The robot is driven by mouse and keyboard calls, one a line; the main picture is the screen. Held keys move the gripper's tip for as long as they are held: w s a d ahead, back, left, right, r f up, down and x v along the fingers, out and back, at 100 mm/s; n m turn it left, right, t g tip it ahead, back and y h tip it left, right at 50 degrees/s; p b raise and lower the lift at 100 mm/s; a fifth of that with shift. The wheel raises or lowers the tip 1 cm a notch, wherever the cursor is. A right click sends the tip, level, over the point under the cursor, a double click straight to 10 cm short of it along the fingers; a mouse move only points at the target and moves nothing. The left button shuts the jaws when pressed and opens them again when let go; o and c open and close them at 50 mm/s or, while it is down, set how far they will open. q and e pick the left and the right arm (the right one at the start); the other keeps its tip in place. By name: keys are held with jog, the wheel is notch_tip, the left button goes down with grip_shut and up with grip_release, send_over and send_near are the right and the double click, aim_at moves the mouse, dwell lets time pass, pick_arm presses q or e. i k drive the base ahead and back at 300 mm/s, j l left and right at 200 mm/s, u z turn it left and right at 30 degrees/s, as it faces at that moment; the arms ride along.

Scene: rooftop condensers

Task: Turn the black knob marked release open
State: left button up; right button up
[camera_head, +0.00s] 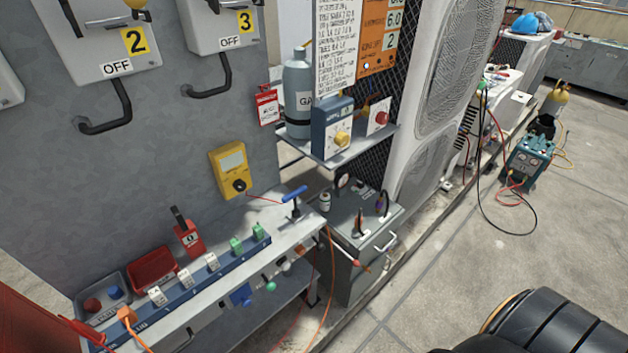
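A black round knob (240,185) sits on the lower front of a yellow box (229,162) mounted on the grey wall panel, above the workbench. A red cord runs right from near this knob. No "release" marking is readable on it or elsewhere, so I cannot tell whether this is the named knob. Neither of my grippers shows in the head view, and nothing touches the yellow box.
The bench (215,285) carries a blue power strip (183,293), a red tray (152,268) and a blue T-handle (294,193). A shelf to the right holds a grey gas cylinder (298,90) and a blue box (330,128). A grey cabinet (350,265) stands below. Floor at right is largely open.

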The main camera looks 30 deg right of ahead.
aim_at(360, 184)
jog(key=l+u, duration=0.35)
jog(key=k+l+u, duration=0.15)
jog(key=l+u, duration=0.2)
jog(key=l, duration=0.15)
jog(key=k+l+u, duration=0.1)
jog(key=l+u, duration=0.2)
jog(key=l, duration=0.15)
jog(key=k+l+u, duration=0.2)
jog(key=l+u, duration=0.15)
jog(key=k+l, duration=0.3)
jog(key=l, duration=0.2)
jog(key=k+l+u, duration=0.1)
jog(key=k+l, duration=0.2)
jog(key=l, duration=0.2)
jog(key=k+l, duration=0.3)
jog(key=l, duration=0.15)
jog(key=k+l+u, duration=0.1)
jog(key=k+l, duration=0.2)
jog(key=l, duration=0.2)
